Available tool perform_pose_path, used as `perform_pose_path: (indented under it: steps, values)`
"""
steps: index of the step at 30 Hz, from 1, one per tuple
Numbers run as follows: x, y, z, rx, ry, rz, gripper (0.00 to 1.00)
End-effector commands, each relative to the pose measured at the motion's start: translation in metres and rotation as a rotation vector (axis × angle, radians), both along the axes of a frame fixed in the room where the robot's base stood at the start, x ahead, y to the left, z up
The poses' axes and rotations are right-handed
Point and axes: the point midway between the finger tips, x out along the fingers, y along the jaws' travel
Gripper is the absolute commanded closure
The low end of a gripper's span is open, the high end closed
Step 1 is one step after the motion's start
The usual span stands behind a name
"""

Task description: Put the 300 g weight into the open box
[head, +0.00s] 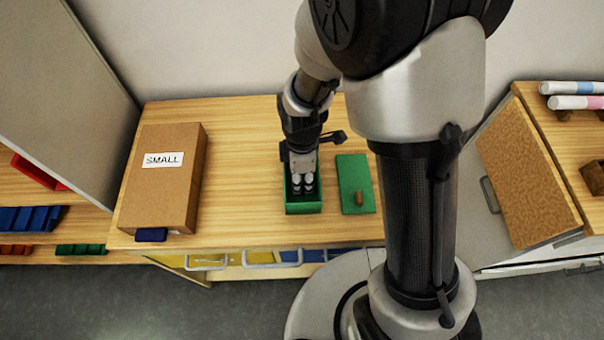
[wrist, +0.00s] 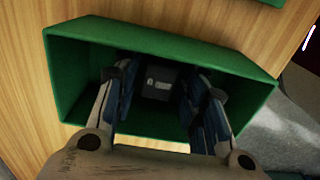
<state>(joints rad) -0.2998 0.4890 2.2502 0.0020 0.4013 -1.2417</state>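The open box (head: 304,208) is green and stands without its lid near the front edge of the wooden table. In the wrist view its green walls (wrist: 68,85) surround my fingers. My gripper (head: 303,188) points down into the box. In the wrist view the gripper (wrist: 160,88) has its fingers a little apart, with a dark grey weight (wrist: 158,84) between the tips, low inside the box. The fingertips seem to meet its sides. A pale mark on the weight is too small to read. Whether the weight touches the box floor is hidden.
A green lid (head: 355,184) with a brown knob lies right of the box. A cardboard box labelled SMALL (head: 160,185) stands at the left, with a dark blue object (head: 151,235) at its front. Drawer handles (head: 272,259) line the table front.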

Motion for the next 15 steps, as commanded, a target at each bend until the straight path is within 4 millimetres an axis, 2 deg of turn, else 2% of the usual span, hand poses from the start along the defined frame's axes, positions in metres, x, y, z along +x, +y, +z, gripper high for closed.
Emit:
perform_pose_path:
  steps: [3, 11, 15]
  values:
    - [0.0, 0.0, 0.0, 0.0, 0.0, 0.0, 0.52]
    - [0.0, 0.0, 0.0, 0.0, 0.0, 0.0, 0.52]
    - [0.001, 0.0, 0.01, 0.001, -0.002, 0.0, 0.52]
